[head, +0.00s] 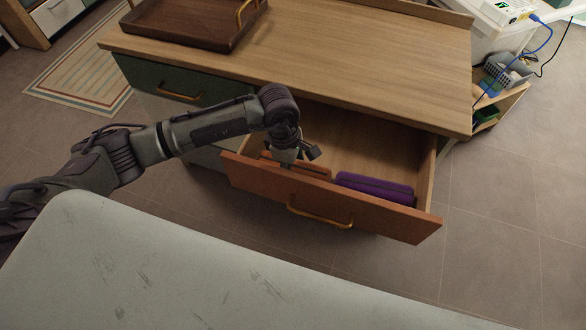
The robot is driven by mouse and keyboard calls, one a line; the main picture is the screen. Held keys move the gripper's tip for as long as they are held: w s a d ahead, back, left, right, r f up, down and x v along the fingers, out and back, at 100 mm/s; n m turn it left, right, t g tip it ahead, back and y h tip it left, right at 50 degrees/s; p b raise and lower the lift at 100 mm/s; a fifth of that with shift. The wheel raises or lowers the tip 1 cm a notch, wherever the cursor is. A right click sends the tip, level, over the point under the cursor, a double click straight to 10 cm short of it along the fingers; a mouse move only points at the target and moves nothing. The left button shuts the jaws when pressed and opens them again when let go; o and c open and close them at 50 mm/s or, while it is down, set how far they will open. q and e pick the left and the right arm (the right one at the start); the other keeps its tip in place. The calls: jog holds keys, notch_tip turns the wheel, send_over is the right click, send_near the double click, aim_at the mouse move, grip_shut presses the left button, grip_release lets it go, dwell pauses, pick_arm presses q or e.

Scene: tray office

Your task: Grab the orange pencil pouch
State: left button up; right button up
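The orange pencil pouch (314,171) lies in the open drawer (328,207), near the inside of its orange-brown front panel and left of a purple pouch. Part of it is hidden by my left gripper and the drawer front. My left gripper (289,161) points down into the drawer at the orange pouch. Its fingertips are too hidden to tell whether they touch the pouch or are open or shut. My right gripper is not in view.
The purple pouch (375,188) lies to the right in the drawer. The wooden cabinet top (360,60) overhangs the drawer's back and holds a dark brown tray (195,24) at the left. A shelf unit with cables (500,95) stands at the right. Floor right of the drawer is clear.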

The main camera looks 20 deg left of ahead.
pick_arm(q)
jog(key=shift+r, duration=0.1)
jog(key=c, duration=1)
jog(key=shift+c, duration=0.2)
